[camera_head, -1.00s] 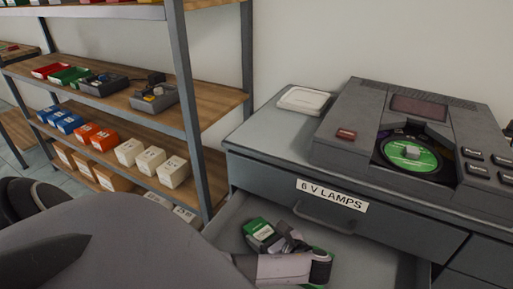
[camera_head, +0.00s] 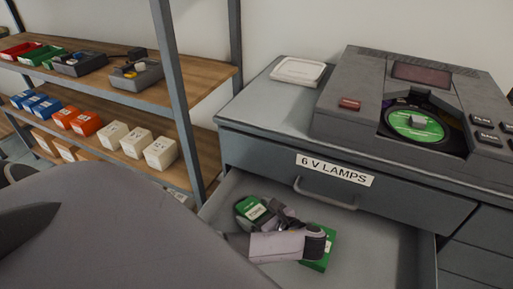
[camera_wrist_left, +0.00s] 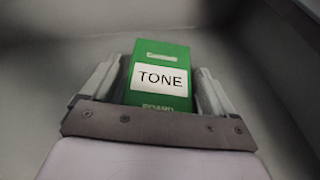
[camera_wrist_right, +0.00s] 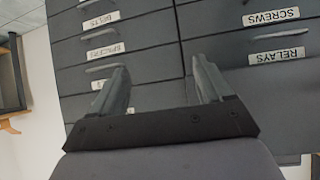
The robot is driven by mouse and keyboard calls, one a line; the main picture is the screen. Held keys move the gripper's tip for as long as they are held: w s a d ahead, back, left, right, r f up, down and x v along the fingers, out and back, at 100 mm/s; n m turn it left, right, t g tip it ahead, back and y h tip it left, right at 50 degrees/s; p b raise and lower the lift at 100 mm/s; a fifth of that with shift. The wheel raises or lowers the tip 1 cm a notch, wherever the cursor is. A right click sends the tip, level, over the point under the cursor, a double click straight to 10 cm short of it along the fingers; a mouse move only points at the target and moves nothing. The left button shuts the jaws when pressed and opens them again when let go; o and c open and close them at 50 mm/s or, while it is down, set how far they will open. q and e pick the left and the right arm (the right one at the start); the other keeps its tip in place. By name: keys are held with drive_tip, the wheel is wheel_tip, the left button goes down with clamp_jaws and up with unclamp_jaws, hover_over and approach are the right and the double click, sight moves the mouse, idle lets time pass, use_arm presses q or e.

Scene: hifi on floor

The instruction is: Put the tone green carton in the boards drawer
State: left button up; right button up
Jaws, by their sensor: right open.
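The tone carton (camera_wrist_left: 159,78) is green with a white TONE label. In the head view the carton (camera_head: 251,209) is at the fingers of my left gripper (camera_head: 270,213), in or just above the open drawer (camera_head: 385,238) below the 6 V LAMPS label (camera_head: 335,168). My right gripper (camera_wrist_right: 160,85) is open and empty in the right wrist view, facing closed grey drawers. No BOARDS label shows.
Another green carton (camera_head: 320,256) lies in the open drawer, partly behind my left gripper. Drawers labelled BELTS (camera_wrist_right: 101,22), SPACERS (camera_wrist_right: 106,50), SCREWS (camera_wrist_right: 271,16) and RELAYS (camera_wrist_right: 276,57) are closed. A grey player (camera_head: 400,100) and white case (camera_head: 298,71) stand on the cabinet. Shelves (camera_head: 100,120) with cartons stand left.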

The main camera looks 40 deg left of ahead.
use_arm(q)
drive_tip(key=shift+o, duration=0.3)
drive_tip(key=p+v, duration=0.3)
drive_tip(key=v, duration=0.9)
drive_tip(key=shift+r, duration=0.15)
